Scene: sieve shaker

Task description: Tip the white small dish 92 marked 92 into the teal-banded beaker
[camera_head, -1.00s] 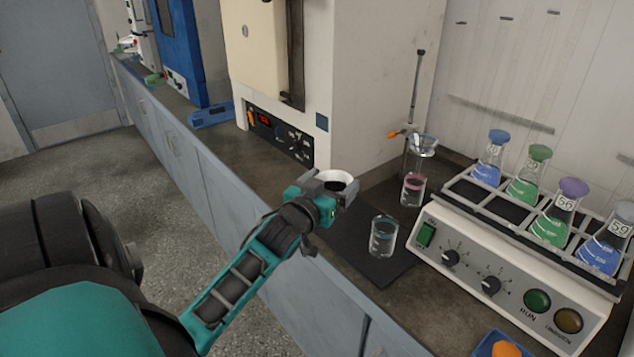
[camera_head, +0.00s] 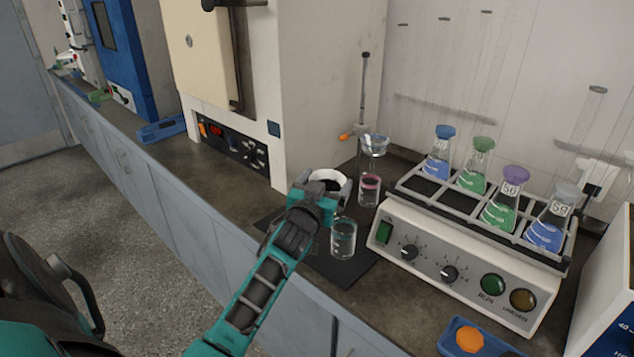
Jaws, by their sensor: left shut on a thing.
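My left gripper (camera_head: 321,184) is shut on a white small dish (camera_head: 335,180), which it holds above the bench. The dish looks roughly level with its mouth up; its marking cannot be read and its near side is hidden by the gripper. The teal-banded beaker (camera_head: 343,240) stands upright on a dark mat, just below and slightly right of the dish in the picture. My right gripper is not in view.
A pink-banded beaker (camera_head: 369,190) stands under a funnel (camera_head: 374,145) on a stand behind. A shaker (camera_head: 455,260) with several stoppered flasks is at right. The dark mat (camera_head: 345,270) lies under the teal-banded beaker. A furnace (camera_head: 235,90) stands behind left.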

